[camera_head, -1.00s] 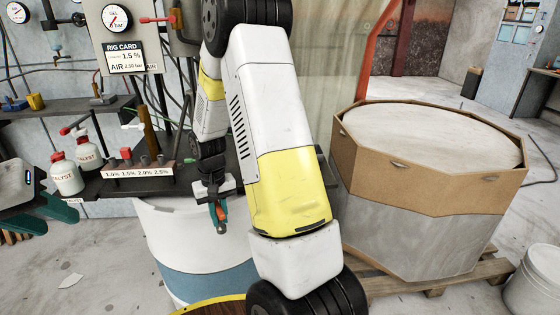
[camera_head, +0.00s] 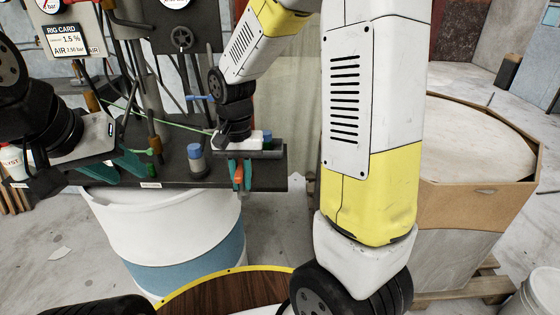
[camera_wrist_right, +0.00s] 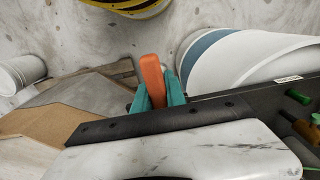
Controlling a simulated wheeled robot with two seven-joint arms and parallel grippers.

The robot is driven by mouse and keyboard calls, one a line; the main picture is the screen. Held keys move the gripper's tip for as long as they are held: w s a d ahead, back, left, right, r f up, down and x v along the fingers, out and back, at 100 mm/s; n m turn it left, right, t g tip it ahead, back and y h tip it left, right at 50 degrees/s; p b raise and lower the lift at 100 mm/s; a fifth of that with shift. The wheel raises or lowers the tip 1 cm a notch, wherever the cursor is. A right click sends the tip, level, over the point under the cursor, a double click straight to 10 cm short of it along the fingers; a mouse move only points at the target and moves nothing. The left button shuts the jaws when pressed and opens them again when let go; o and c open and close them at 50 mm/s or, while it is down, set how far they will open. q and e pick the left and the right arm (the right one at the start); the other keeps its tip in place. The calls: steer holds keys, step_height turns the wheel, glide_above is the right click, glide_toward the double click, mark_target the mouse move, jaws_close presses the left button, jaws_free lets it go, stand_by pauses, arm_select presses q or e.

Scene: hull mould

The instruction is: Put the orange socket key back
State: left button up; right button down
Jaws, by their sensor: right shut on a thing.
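The orange socket key (camera_head: 237,176) is upright between the teal fingers of my right gripper (camera_head: 240,178), at the right end of the dark shelf (camera_head: 272,180). In the right wrist view the orange key (camera_wrist_right: 153,75) also sits between the teal fingers of the gripper (camera_wrist_right: 158,90). My right gripper is shut on it. Its lower end and any contact with the shelf cannot be made out. My left gripper (camera_head: 130,165) is over the left part of the shelf, its teal fingers apart and nothing visible between them.
A blue-capped grey cylinder (camera_head: 195,160) stands on the shelf left of my right gripper. A white and blue drum (camera_head: 165,230) is below. A green hose (camera_head: 155,118) runs above the shelf. A large octagonal box (camera_head: 475,205) stands at right.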

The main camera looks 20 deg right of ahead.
steer(key=w+d, duration=0.3)
steer(key=w, duration=0.1)
steer(key=w+d+f, duration=0.1)
steer(key=w+d, duration=0.6)
steer(key=w, duration=0.1)
steer(key=shift+w+d+f, duration=0.2)
steer(key=shift+w+d, duration=0.05)
steer(key=shift+a+f, duration=0.1)
steer(key=shift+f, duration=1.6)
steer(key=shift+f, duration=0.2)
steer(key=c, duration=1.4)
jaws_free()
steer(key=shift+o, duration=0.2)
